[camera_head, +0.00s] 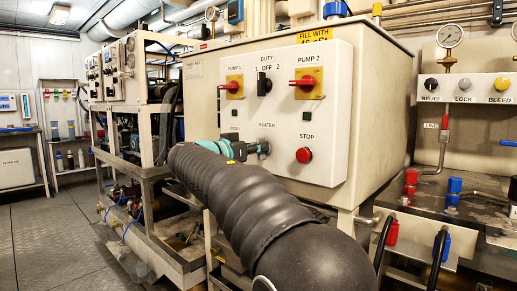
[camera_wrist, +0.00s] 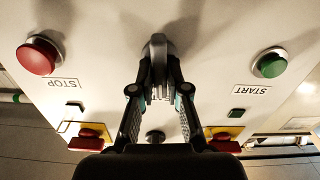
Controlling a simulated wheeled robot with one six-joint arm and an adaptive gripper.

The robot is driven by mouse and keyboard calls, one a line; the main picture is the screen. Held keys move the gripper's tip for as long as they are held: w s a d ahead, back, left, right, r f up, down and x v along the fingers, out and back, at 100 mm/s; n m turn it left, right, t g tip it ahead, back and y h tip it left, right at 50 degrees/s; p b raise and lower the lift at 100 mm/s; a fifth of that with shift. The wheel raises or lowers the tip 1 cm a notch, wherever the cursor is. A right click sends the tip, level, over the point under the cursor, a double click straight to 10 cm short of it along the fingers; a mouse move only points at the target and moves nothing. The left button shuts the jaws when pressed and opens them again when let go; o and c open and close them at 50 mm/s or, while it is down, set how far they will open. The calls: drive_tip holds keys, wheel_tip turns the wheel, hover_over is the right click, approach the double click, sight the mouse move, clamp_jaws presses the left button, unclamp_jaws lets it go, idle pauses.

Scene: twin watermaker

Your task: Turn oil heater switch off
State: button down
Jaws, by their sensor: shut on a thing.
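The heater switch (camera_head: 264,148) is a small grey knob below the HEATER label on the white control panel (camera_head: 330,130). In the wrist view, which is upside down, the knob (camera_wrist: 158,46) is at upper centre, between my fingertips. My gripper (camera_head: 250,149) reaches the panel at the end of my dark, sleeved arm. In the wrist view my gripper (camera_wrist: 160,72) is shut on the switch, one finger each side. The fingers partly cover the knob, and its exact setting cannot be told.
The red STOP button (camera_head: 304,155) is close right of the switch; the green START button (camera_wrist: 269,64) is on its other side. Red PUMP 1 (camera_head: 231,87) and PUMP 2 (camera_head: 305,84) handles and the black DUTY switch (camera_head: 264,83) are above. Open floor (camera_head: 50,235) lies left.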

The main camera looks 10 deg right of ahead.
drive_tip(key=shift+w+a+f+n+p, duration=0.15)
drive_tip(key=shift+n+p, duration=0.5)
drive_tip(key=shift+n, duration=2.2)
drive_tip(key=shift+w+a+n+p, duration=0.1)
drive_tip(key=shift+n+p, duration=0.6)
drive_tip(key=shift+n, duration=2.1)
drive_tip(key=shift+w+a+f+n+p, duration=0.15)
drive_tip(key=shift+n+p, duration=0.5)
drive_tip(key=shift+n, duration=2.2)
drive_tip(key=shift+d, duration=0.1)
drive_tip(key=c, duration=1.2)
unclamp_jaws()
drive_tip(key=shift+o, duration=0.2)
drive_tip(key=shift+f, duration=0.1)
